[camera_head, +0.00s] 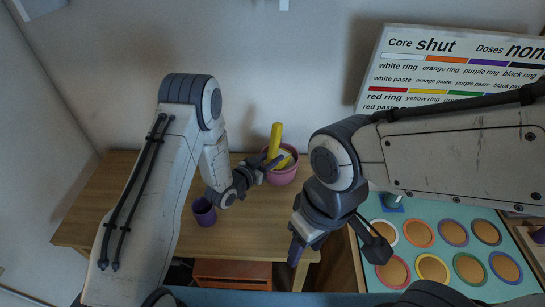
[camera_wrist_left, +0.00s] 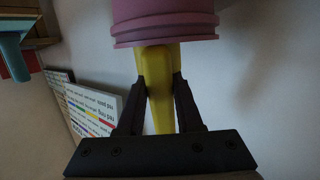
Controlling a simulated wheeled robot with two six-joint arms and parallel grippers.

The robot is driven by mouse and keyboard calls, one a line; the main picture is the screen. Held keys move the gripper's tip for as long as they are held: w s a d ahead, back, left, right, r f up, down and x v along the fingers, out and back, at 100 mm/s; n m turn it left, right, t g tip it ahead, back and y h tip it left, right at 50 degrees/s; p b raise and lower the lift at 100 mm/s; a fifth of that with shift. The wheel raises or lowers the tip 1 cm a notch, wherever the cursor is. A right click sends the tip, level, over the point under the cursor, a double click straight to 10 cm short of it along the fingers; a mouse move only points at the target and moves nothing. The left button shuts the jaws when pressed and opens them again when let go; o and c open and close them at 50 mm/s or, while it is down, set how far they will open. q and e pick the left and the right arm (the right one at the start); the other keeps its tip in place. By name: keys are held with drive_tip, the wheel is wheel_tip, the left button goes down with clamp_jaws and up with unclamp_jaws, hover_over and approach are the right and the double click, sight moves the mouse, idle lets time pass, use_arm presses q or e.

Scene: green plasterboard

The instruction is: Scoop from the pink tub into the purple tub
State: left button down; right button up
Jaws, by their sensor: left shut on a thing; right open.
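The pink tub (camera_head: 284,176) stands on the wooden table near the wall. A yellow scoop (camera_head: 276,137) stands in it with its handle rising above the rim. My left gripper (camera_head: 269,166) is at the tub's left side. In the left wrist view its fingers are shut on the yellow handle (camera_wrist_left: 161,105), with the pink tub (camera_wrist_left: 165,22) beyond. The scoop's lower end is hidden inside the tub.
A teal board (camera_head: 430,214) with several coloured rings lies at the right. A white sign (camera_head: 455,68) with printed words stands behind it. An orange-brown box (camera_head: 232,272) sits below the table's front edge. Bare wooden table (camera_head: 250,225) lies between the tubs.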

sight(272, 145)
use_arm(q)
drive_tip(key=shift+t+h, duration=0.3)
drive_tip(key=shift+t, duration=0.2)
drive_tip(key=shift+s+r+p, duration=0.1)
drive_tip(key=shift+r+p, duration=0.4)
drive_tip(key=shift+r, duration=2.2)
drive_tip(key=shift+t+h, duration=0.5)
drive_tip(key=shift+t, duration=0.1)
drive_tip(key=shift+r+p, duration=0.3)
drive_tip(key=shift+r, duration=2.95)
drive_tip(key=c, duration=1.2)
unclamp_jaws()
drive_tip(key=shift+c, duration=0.2)
clamp_jaws()
